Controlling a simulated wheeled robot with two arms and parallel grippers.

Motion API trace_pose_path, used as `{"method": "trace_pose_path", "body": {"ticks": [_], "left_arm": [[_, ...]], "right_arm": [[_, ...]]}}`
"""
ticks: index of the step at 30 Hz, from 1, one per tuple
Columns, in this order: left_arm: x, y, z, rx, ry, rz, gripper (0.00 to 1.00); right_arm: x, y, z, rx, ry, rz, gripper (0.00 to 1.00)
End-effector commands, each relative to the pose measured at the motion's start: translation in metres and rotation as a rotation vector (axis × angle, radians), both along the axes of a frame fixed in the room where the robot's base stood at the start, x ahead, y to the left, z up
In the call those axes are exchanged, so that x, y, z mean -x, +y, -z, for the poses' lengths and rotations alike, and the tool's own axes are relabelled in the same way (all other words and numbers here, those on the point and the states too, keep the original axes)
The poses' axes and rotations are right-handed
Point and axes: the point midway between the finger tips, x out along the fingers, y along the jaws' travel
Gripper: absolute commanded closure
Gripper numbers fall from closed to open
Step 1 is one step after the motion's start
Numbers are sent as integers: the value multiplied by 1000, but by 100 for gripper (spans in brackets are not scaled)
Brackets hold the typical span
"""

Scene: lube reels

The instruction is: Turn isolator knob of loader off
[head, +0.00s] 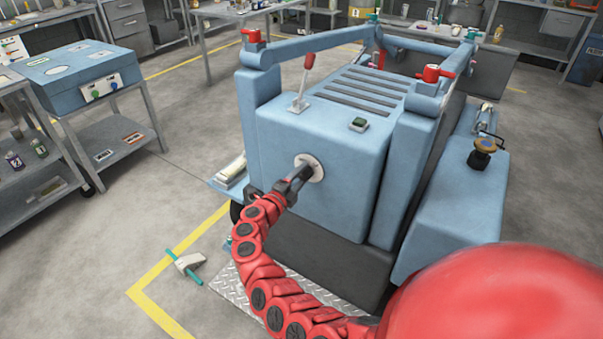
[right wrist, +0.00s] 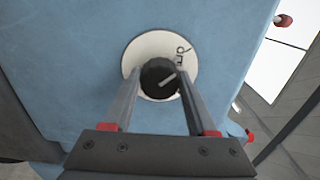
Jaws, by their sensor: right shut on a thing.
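The loader (head: 330,140) is a large blue machine in the middle of the head view. Its front face carries a round white plate (head: 318,172). In the right wrist view the isolator knob (right wrist: 156,72) is black and round, with a pale line slanting up to the right. My left gripper is not in view.
A cart with a blue box (head: 80,75) stands at left. A white and teal item (head: 186,263) lies on the floor near the yellow line. Floor at left is mostly clear.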

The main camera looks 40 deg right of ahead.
Motion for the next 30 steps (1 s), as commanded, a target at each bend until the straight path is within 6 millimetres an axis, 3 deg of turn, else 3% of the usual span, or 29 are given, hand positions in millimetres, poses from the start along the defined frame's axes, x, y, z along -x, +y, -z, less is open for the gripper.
{"method": "trace_pose_path", "body": {"ticks": [12, 13, 18, 26, 30], "left_arm": [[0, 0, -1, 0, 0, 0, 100], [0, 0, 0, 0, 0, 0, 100], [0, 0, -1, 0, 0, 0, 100], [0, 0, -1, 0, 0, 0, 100], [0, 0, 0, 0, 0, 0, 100]], "right_arm": [[0, 0, 1, 2, 10, 0, 98], [0, 0, 1, 2, 10, 0, 40], [0, 0, 1, 3, 9, 0, 12], [0, 1, 0, 3, 7, -1, 12], [3, 10, 2, 0, 8, -4, 12]]}}
